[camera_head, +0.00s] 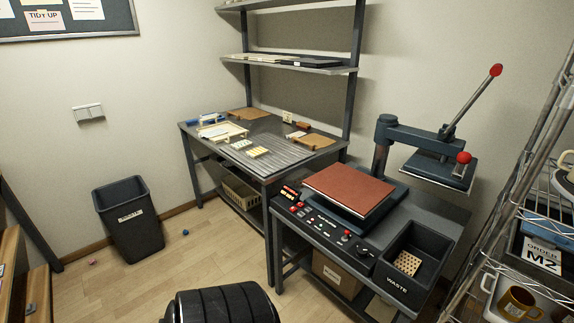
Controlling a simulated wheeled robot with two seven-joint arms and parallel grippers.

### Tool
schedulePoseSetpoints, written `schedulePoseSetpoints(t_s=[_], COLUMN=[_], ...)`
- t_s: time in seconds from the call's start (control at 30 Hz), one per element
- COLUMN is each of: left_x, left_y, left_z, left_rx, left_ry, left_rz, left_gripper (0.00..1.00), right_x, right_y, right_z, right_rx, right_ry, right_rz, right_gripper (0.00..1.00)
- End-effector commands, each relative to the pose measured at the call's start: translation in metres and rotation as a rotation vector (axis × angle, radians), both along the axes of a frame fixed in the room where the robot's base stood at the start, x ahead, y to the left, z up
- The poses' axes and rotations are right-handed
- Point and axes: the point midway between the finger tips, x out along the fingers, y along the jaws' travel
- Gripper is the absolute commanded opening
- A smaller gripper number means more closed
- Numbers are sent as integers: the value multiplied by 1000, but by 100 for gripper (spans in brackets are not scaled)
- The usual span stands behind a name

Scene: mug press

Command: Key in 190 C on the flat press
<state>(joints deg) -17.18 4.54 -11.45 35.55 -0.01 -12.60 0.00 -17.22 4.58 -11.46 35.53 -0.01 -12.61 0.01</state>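The flat press (384,150) stands on a dark bench at right of centre. Its upper plate (440,168) is swung to the right, clear of the lower bed, and its red-knobbed lever (475,100) points up. A reddish-brown pad (348,188) lies flat on the bed. The control panel (320,222) runs along the bench's front edge, with small buttons and knobs. A small display with red marks (290,192) is at the panel's left end; its reading is too small to make out. Neither of my grippers is in view.
A black waste bin (397,283) sits right of the panel. A wire rack (525,285) with mugs stands at far right. A worktable (300,160) with trays stands behind left. A dark floor bin (128,225) is at left. The floor between (205,255) is mostly clear.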

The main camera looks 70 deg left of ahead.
Motion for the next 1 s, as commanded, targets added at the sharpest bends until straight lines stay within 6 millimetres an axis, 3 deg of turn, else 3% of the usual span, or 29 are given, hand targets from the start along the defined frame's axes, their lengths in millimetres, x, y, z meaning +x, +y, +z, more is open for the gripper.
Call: schedulePoseSetpoints(t_s=[0.03,0.1,0.2,1.0], left_x=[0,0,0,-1], left_y=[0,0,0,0], left_z=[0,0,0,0], left_rx=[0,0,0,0], left_ry=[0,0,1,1], left_rz=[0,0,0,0], left_gripper=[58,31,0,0], right_x=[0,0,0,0], right_y=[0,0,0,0], right_z=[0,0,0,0], right_rx=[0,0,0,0], right_ry=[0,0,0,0], right_rz=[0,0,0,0], right_gripper=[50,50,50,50])
